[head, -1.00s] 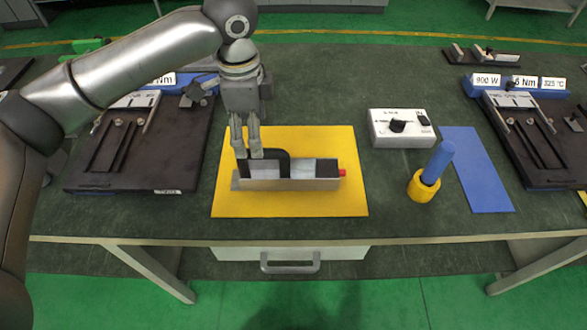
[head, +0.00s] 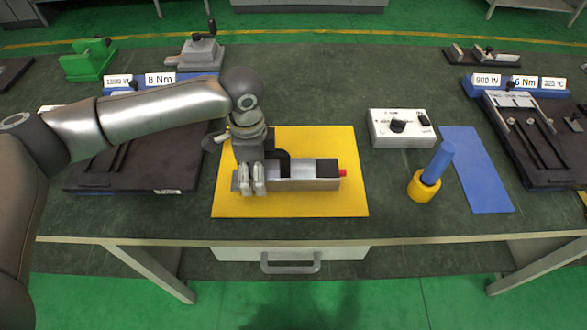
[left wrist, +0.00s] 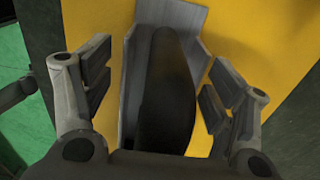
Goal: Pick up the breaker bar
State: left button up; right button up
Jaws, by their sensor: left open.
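A grey metal channel-shaped piece (head: 308,184) with a black handle (head: 283,162) and a red tip (head: 343,173) lies on a yellow mat (head: 350,206). I take this handled piece as the breaker bar, though I cannot tell for sure. My left gripper (head: 253,188) is over its left end, pointing down. In the left wrist view, the black handle (left wrist: 167,95) lies between the two spread fingers, with the grey metal (left wrist: 185,14) around it. A gap shows on both sides, so the gripper is open and empty. My right gripper is not in view.
A white control box (head: 402,128) with a black knob stands right of the mat. A blue cylinder (head: 439,160) leans in a yellow ring (head: 423,188), beside a blue mat (head: 478,170). Dark fixtures stand at the left (head: 90,178) and right (head: 545,150).

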pick_arm(q)
grip_shut()
dwell(0.6)
jog(key=shift+r, duration=0.1)
notch_tip(320, 180, up, 10)
jog(key=shift+d+f, duration=0.1)
dwell(0.5)
jog(key=shift+f, duration=5)
jog(key=shift+s+f, duration=0.15)
jog(key=shift+f, duration=0.1)
